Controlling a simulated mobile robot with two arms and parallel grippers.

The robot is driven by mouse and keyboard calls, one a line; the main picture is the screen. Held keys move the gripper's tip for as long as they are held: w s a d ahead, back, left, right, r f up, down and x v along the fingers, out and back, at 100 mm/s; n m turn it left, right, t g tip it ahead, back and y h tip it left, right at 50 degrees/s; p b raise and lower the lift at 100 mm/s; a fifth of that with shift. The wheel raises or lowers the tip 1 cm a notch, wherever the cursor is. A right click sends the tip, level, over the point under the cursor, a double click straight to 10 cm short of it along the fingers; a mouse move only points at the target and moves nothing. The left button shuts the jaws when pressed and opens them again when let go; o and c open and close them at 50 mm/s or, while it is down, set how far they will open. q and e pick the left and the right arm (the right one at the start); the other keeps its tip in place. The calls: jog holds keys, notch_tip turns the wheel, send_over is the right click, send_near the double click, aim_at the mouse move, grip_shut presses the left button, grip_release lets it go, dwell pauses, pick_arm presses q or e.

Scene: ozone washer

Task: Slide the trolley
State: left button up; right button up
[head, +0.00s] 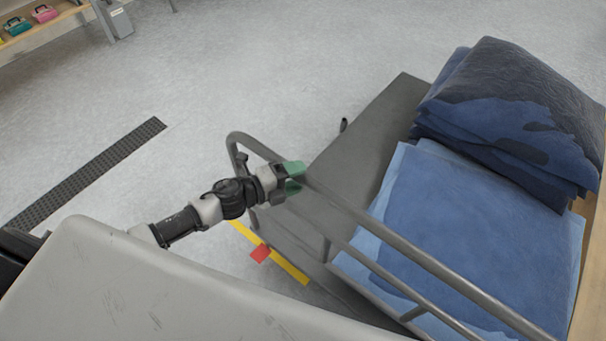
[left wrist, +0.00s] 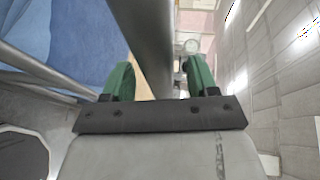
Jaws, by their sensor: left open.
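The grey trolley (head: 350,140) stands at the right in the head view, with a flat deck and a tubular handle (head: 420,257) along its near side. My left gripper (head: 298,178) is open at the handle's upper rail, near its left bend. In the left wrist view the grey rail (left wrist: 152,45) runs between the two green fingers of the left gripper (left wrist: 161,77), with a gap visible beside the right finger. Folded blue cloths (head: 455,220) and a stack of darker blue cloths (head: 510,105) lie on the trolley. My right gripper is not in view.
Yellow floor tape (head: 290,267) with a red mark (head: 260,253) lies beside the trolley. A dark floor grate (head: 90,172) is at the left. A shelf (head: 45,38) with small coloured boxes stands at the upper left. The floor behind the trolley is clear.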

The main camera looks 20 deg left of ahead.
pick_arm(q)
jog(key=b+v, duration=0.1)
jog(key=v, duration=0.7)
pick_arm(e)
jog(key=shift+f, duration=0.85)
pick_arm(q)
jog(key=shift+s+r, duration=0.1)
